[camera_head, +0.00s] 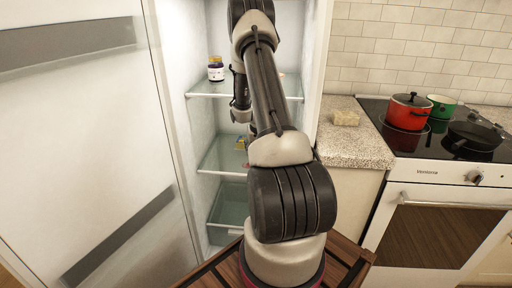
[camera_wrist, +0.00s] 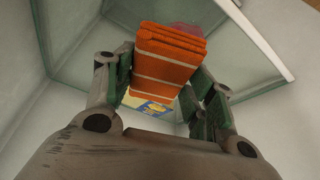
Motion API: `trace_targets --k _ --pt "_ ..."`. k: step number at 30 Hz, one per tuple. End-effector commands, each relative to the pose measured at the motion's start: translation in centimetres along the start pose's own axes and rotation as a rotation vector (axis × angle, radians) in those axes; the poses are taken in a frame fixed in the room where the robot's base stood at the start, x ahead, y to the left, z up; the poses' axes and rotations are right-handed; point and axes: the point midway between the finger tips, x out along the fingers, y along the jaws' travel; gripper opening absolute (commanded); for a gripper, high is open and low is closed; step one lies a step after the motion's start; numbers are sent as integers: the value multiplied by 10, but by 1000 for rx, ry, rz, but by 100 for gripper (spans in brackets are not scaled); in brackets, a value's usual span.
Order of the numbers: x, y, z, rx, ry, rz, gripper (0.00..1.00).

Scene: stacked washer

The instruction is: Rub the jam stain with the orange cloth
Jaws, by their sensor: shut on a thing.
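My gripper (camera_wrist: 158,92) is shut on the folded orange cloth (camera_wrist: 168,58), which has pale stripes and sits between its two fingers in the wrist view. Past the cloth's far end, a reddish-purple patch (camera_wrist: 195,12), seemingly the jam stain, shows on a glass shelf (camera_wrist: 255,50). The cloth hides part of the patch, and I cannot tell whether they touch. In the head view, my arm reaches into the open fridge and hides most of my gripper and the cloth. A small pinkish spot (camera_head: 282,74) shows beside my arm at the upper shelf.
A dark jar with a white label (camera_head: 215,69) stands on the upper glass shelf (camera_head: 205,92). A yellow and blue package (camera_wrist: 147,103) lies beyond the cloth. The fridge door (camera_head: 80,130) stands open at left. A counter with a sponge (camera_head: 345,118) and a stove with red pot (camera_head: 408,112) are right.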

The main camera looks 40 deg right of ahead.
Motion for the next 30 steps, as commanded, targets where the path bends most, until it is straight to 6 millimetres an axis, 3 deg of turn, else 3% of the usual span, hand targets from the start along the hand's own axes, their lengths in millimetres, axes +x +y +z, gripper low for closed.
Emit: trace_targets --k 1,16,30 --pt "-2 2 -10 -3 19 0 31" --pt "44 0 13 -2 11 -3 31" --pt "49 0 15 -2 11 -3 31"
